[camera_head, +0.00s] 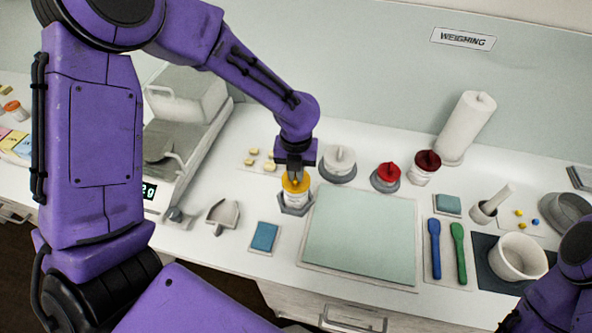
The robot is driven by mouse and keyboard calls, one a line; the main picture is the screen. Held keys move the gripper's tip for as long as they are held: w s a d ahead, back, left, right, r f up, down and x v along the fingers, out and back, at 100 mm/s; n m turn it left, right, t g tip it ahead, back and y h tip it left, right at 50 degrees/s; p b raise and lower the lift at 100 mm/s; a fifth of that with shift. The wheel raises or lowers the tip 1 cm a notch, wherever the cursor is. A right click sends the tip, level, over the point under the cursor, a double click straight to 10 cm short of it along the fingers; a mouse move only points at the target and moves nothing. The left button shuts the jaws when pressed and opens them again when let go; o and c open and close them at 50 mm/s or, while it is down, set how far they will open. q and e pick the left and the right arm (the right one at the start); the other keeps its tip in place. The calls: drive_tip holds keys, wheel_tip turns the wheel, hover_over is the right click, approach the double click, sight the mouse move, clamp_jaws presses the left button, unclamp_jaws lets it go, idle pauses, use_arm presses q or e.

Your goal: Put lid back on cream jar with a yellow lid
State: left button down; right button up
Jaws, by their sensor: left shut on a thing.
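The cream jar (297,199) is white and stands upright on a grey base (296,210) left of the pale green mat. The yellow lid (295,184) is at the top of the jar. My left gripper (294,178) comes down from above and is shut on the yellow lid. The gripper hides part of the lid, and I cannot tell whether a small gap lies between lid and jar. My right arm shows at the lower right edge, but its gripper is out of view.
A white-lidded jar (339,164), a red-lidded jar (387,176) and a dark red-lidded jar (425,167) stand to the right. The pale green mat (361,236) is bare. A scale (165,160) is at left, with a metal scoop (222,216) and a blue pad (264,237) in front.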

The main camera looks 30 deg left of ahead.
use_arm(q)
drive_tip(key=shift+f, duration=0.5)
idle(1.0)
drive_tip(key=c, duration=0.7)
unclamp_jaws()
drive_tip(key=shift+r, duration=2.25)
clamp_jaws()
